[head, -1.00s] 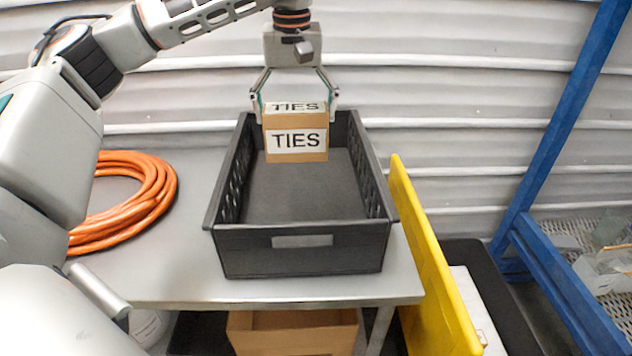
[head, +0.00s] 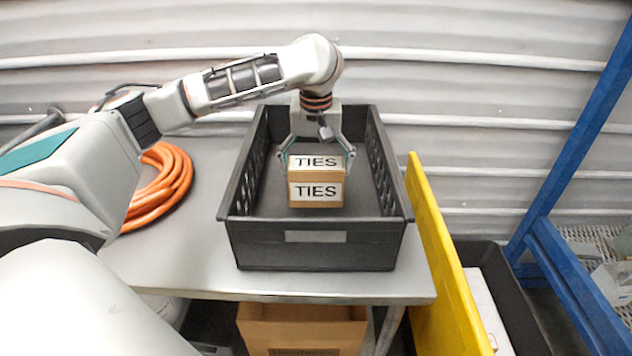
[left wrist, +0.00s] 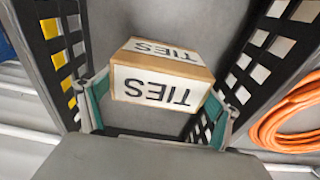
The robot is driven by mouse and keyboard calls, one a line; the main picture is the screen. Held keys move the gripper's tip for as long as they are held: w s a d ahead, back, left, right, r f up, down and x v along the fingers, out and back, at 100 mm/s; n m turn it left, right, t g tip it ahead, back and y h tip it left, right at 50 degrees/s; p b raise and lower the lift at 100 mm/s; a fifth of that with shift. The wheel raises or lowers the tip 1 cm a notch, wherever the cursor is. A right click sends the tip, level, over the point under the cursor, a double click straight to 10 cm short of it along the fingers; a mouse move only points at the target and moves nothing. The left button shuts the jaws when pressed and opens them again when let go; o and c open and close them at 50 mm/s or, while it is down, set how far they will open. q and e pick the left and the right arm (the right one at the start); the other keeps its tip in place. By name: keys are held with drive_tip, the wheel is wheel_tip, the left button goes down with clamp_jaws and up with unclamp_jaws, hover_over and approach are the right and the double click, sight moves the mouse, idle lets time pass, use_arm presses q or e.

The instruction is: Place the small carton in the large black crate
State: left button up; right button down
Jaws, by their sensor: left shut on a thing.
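The small carton (head: 316,193) is a brown box with white labels reading TIES. It is inside the walls of the large black crate (head: 318,252), around the middle of its length. My left gripper (head: 316,163) is shut on the carton, one finger on each side. In the left wrist view the carton (left wrist: 160,80) sits between the teal-lined fingers (left wrist: 158,105), with the slotted crate walls (left wrist: 55,50) on both sides. I cannot tell whether the carton touches the crate floor. My right gripper is not in view.
The crate stands on a grey metal table (head: 195,262). A coiled orange hose (head: 165,190) lies left of it. A yellow panel (head: 440,260) stands along the table's right side. A blue frame (head: 570,140) is at the right. A cardboard box (head: 300,328) sits under the table.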

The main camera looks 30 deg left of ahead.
use_arm(q)
drive_tip(key=shift+f, duration=2.15)
drive_tip(key=o, duration=1.1)
drive_tip(key=shift+f, duration=0.15)
drive_tip(key=r, duration=0.8)
drive_tip(key=s+d+r, duration=0.1)
drive_tip(key=r, duration=0.3)
drive_tip(key=shift+s+r, duration=0.1)
